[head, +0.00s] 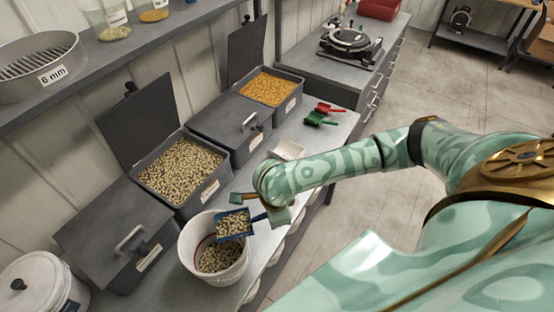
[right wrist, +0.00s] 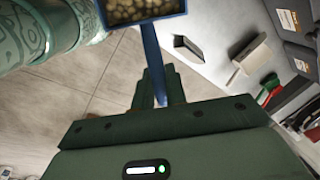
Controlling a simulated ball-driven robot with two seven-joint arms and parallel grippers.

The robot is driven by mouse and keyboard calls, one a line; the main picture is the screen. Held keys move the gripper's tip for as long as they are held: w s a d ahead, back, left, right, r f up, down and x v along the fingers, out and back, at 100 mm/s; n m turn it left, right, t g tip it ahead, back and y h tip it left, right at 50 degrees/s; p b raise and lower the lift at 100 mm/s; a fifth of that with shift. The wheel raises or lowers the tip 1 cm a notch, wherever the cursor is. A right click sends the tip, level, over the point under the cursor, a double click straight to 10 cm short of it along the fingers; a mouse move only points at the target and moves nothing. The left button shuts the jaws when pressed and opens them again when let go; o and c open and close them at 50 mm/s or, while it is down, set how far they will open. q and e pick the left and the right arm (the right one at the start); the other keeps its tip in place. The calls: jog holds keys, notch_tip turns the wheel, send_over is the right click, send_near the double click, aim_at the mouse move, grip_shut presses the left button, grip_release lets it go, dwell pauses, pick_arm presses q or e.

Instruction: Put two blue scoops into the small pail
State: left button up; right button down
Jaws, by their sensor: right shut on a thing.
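The blue scoop (head: 234,224) is full of pale speckled seeds and is over the opening of the small white pail (head: 232,276). Pale seeds (head: 218,258) lie inside the pail. My right gripper (head: 264,214) is shut on the scoop's handle, at the pail's right side. In the right wrist view the blue handle (right wrist: 152,50) runs between the fingers (right wrist: 158,88), and the seed-filled scoop is cut off at the top edge. An open bin (head: 183,207) holds similar pale seeds behind the pail. My left gripper is not in view.
Another open bin (head: 289,106) holds orange grain. Closed grey bins (head: 112,240) stand beside the open ones. A red scoop (head: 330,108) and a green scoop (head: 318,120) lie farther along the bench. A lidded white bucket (head: 42,288) is at lower left. A shelf (head: 95,70) runs above.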

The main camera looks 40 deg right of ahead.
aim_at(260, 216)
jog(key=shift+w+a+r+g+h+p, duration=0.15)
jog(key=shift+a+r+h+p, duration=0.1)
jog(key=shift+r+h+p, duration=0.45)
jog(key=shift+w+a+r+g+h+p, duration=0.2)
jog(key=shift+r+p, duration=0.3)
jog(key=shift+p, duration=0.4)
jog(key=shift+s+a+r+g+h+p, duration=0.15)
jog(key=shift+a+r+h+p, duration=0.2)
jog(key=shift+r+p, duration=0.35)
jog(key=a+r+h+p, duration=0.1)
jog(key=p, duration=0.2)
jog(key=shift+w+g, duration=0.3)
jog(key=shift+w, duration=0.1)
jog(key=shift+a+r+h, duration=0.15)
jog(key=shift+a+h, duration=0.1)
jog(key=shift+h, duration=0.2)
jog(key=a+r+h, duration=0.1)
jog(key=w+a+r+g+h, duration=0.1)
jog(key=a, duration=0.1)
jog(key=shift+w+r+n+h, duration=0.2)
jog(key=shift+r+n+h, duration=0.1)
jog(key=shift+r+n, duration=0.1)
jog(key=shift+w+a+r+g+h, duration=0.25)
jog(key=shift+a+r+h, duration=0.2)
jog(key=shift+a+h, duration=0.15)
jog(key=shift+w+a+r+g+h, duration=0.15)
jog(key=shift+w+a+r+h, duration=0.1)
jog(key=shift+a+r+h, duration=0.3)
jog(key=shift+f, duration=0.1)
